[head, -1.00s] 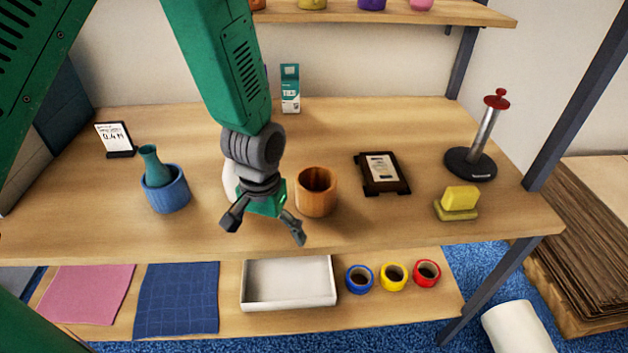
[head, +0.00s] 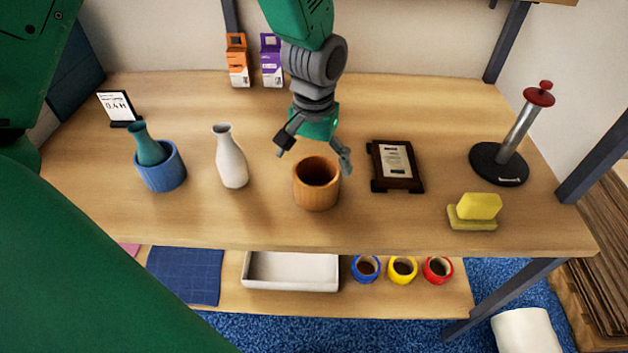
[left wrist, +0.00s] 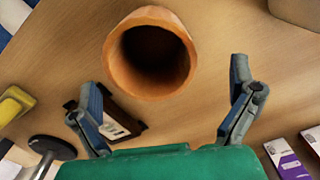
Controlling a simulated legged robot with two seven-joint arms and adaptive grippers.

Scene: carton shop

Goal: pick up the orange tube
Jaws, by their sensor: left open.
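The orange tube (head: 317,186) is an orange-brown, wood-like, open-topped cylinder standing upright on the table. In the left wrist view, its round dark opening (left wrist: 150,60) faces the camera. My left gripper (head: 314,152) is open and empty, just above and behind the tube's far rim in the head view. In the left wrist view, the two fingers of the left gripper (left wrist: 165,88) are spread wide, with the tube ahead of them and not between the tips. The inside of the tube is dark. My right gripper is not in view.
A white vase (head: 231,157) stands left of the tube, and a blue pot (head: 160,172) holds a teal vase further left. A dark framed plaque (head: 396,166) lies close on the right. Beyond it are a yellow sponge (head: 478,207) and a red-topped stand (head: 499,163). Boxes stand behind.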

